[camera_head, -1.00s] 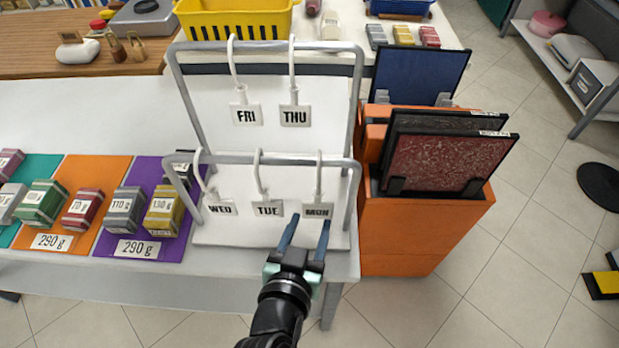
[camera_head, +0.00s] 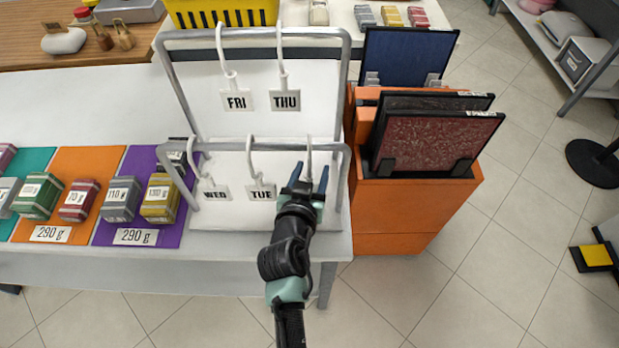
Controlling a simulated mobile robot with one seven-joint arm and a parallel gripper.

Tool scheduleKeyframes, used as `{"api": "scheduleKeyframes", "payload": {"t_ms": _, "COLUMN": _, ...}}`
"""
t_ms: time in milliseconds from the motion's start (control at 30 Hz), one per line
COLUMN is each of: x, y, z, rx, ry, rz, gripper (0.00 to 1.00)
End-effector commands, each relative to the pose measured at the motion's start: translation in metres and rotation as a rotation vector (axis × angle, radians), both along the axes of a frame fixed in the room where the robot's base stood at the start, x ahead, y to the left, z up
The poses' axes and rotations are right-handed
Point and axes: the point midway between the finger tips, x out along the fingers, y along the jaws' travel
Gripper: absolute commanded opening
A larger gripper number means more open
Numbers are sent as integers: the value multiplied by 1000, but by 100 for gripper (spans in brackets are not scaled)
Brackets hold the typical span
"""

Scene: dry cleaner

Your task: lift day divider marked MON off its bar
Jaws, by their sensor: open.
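The MON divider's white hook (camera_head: 308,152) hangs on the right part of the front grey bar (camera_head: 270,143). Its tag is hidden behind my gripper. My gripper (camera_head: 308,178) is open, with one dark blue finger on each side of the hook's lower stem in the picture. I cannot tell whether the fingers touch it. The TUE divider (camera_head: 262,192) and the WED divider (camera_head: 216,193) hang to the left on the same bar. The FRI divider (camera_head: 237,101) and the THU divider (camera_head: 285,101) hang on the higher rear bar (camera_head: 255,32).
An orange bin (camera_head: 405,212) holding dark and red panels stands close on the right of the rack. Several small boxes (camera_head: 121,199) stand on coloured mats at the left. A yellow basket (camera_head: 222,12) is behind the rack. The white counter (camera_head: 70,115) is clear at back left.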

Motion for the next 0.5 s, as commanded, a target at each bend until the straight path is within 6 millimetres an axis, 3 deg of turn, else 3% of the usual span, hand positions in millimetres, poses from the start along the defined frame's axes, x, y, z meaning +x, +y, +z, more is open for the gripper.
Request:
{"api": "scheduleKeyframes", "payload": {"t_ms": 333, "x": 7, "y": -2, "z": -3, "rx": 1, "ry": -1, "rz": 0, "gripper": 54}}
{"api": "scheduleKeyframes", "payload": {"t_ms": 367, "x": 7, "y": -2, "z": -3, "rx": 0, "ry": -1, "rz": 0, "gripper": 52}}
{"api": "scheduleKeyframes", "payload": {"t_ms": 500, "x": 7, "y": -2, "z": -3, "rx": 0, "ry": 0, "rz": 0, "gripper": 26}}
